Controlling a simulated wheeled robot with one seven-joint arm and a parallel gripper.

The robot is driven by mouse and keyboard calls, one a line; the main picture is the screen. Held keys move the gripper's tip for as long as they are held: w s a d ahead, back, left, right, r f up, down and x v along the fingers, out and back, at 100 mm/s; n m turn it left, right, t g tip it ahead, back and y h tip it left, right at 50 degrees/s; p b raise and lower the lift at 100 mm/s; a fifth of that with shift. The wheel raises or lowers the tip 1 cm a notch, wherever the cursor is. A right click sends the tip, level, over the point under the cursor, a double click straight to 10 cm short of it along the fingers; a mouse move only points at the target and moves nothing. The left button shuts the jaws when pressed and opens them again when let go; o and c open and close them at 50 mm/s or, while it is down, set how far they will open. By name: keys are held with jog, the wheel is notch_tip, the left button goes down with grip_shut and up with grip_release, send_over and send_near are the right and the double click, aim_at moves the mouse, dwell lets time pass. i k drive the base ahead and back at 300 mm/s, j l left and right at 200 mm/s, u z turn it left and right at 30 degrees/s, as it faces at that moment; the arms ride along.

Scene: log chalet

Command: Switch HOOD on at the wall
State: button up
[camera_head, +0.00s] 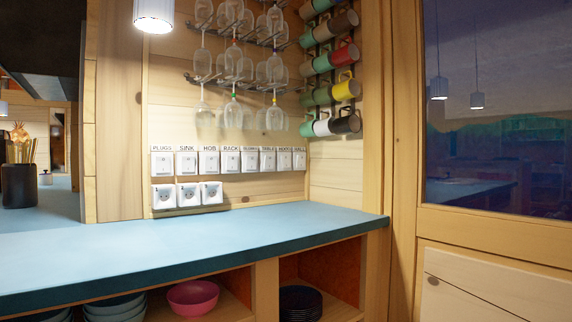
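A row of white wall switches is fixed to the wooden wall above the blue counter, each with a small label over it. From the left the labels read PLUGS (162,162), SINK (187,161), HOB (209,161) and RACK (231,160), with smaller ones to the right. The switch second from the right (284,160) seems to carry the HOOD label, but the print is too small to be sure. The rocker positions are too small to tell. My gripper is not in view.
Below the switches are three white sockets (187,195). The blue counter (250,231) is clear beneath them. Hanging glasses (233,110) and colored mugs (345,90) are above and to the right. A lamp (153,14) hangs at the top. Open shelves hold bowls (192,297) and dark plates (300,302).

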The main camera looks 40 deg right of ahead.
aim_at(285, 158)
jog(key=i+l, duration=0.1)
jog(key=l, duration=0.6)
jog(key=i+l, duration=0.1)
jog(key=l, duration=0.65)
jog(key=i+l, duration=0.1)
jog(key=l, duration=0.6)
jog(key=i+l, duration=0.1)
jog(key=l, duration=0.6)
